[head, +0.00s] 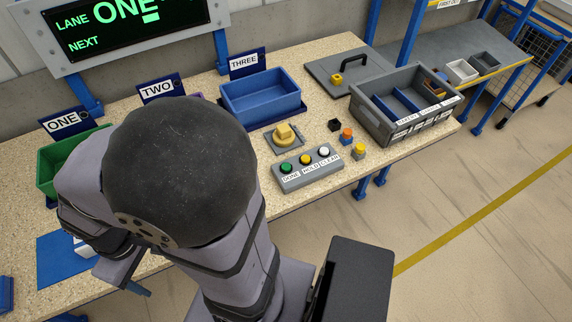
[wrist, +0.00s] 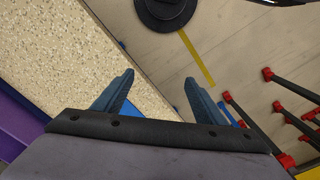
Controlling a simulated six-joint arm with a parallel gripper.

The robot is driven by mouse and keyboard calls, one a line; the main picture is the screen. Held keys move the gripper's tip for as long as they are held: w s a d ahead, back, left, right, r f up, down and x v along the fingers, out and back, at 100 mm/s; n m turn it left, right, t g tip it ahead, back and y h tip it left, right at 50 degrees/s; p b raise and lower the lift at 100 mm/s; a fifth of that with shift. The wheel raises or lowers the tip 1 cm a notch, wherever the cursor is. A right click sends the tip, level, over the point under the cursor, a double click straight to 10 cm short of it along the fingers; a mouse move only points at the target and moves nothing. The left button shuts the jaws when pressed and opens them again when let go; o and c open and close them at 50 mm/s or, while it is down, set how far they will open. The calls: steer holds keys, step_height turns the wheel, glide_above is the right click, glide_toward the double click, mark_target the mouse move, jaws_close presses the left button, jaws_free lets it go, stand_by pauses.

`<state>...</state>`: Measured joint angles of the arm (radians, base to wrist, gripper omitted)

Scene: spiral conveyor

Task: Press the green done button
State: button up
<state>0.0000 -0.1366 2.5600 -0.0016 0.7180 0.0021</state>
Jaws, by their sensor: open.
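The green button (head: 286,168), labelled DONE, is on the left end of a grey button box (head: 310,175) on the table. A yellow HOLD button (head: 305,160) and a white CLEAR button (head: 324,151) sit beside it. My gripper (wrist: 159,78) is open and empty in the wrist view, with its two blue fingers apart over the table edge and floor. In the head view my arm hides most of the gripper, low at left, well away from the button box. The green button is not in the wrist view.
Green bin (head: 47,172) and blue bin (head: 262,97) stand along the back of the table (head: 215,230). A grey divided crate (head: 375,120), a yellow knob block (head: 285,136) and small coloured blocks are near the button box. A screen (head: 125,30) reads LANE ONE.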

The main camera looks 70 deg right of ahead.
jaws_close()
stand_by(1.5)
